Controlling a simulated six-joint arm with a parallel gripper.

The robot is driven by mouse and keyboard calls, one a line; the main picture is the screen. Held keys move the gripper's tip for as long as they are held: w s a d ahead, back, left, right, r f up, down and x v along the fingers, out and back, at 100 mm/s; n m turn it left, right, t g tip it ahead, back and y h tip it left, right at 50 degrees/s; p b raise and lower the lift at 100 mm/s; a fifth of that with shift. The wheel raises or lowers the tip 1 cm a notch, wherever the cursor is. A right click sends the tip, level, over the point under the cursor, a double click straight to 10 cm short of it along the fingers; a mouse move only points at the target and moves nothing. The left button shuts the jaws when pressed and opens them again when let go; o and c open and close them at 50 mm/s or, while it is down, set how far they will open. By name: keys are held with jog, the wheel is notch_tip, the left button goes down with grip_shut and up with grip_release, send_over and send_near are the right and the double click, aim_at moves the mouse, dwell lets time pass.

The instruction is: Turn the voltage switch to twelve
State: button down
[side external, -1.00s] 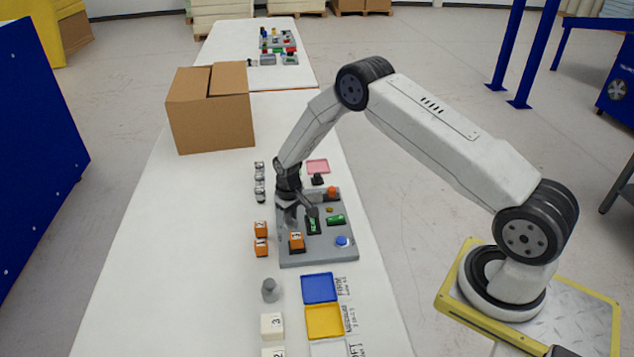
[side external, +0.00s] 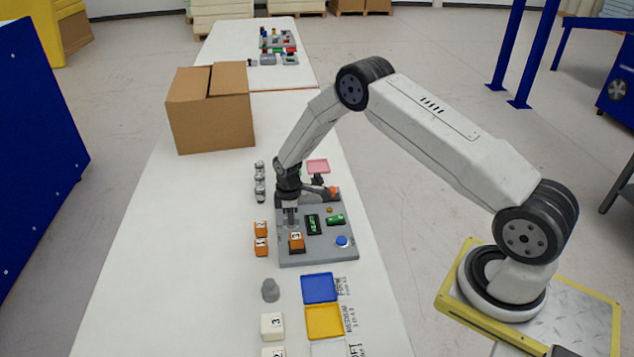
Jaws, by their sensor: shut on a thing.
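The grey control panel (side external: 320,252) lies on the white table and carries a dark display with green text (side external: 313,225), a green part (side external: 336,219), a blue button (side external: 342,241) and an orange numbered block (side external: 297,241). My gripper (side external: 291,221) points down over the panel's left part, left of the display and behind the orange block. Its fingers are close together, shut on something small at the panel. The voltage switch is not clearly visible; I take the gripped thing to be it, but the fingers hide it.
Orange blocks (side external: 261,247) and several small metal cylinders (side external: 260,182) stand left of the panel. Blue (side external: 319,288) and yellow (side external: 324,321) trays, a grey weight (side external: 270,290) and a white block (side external: 272,326) are in front. A cardboard box (side external: 211,115) stands behind. The table's left side is clear.

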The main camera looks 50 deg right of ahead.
jog(key=shift+n, duration=0.5)
jog(key=c, duration=0.7)
grip_release()
jog(key=shift+r, duration=3.9)
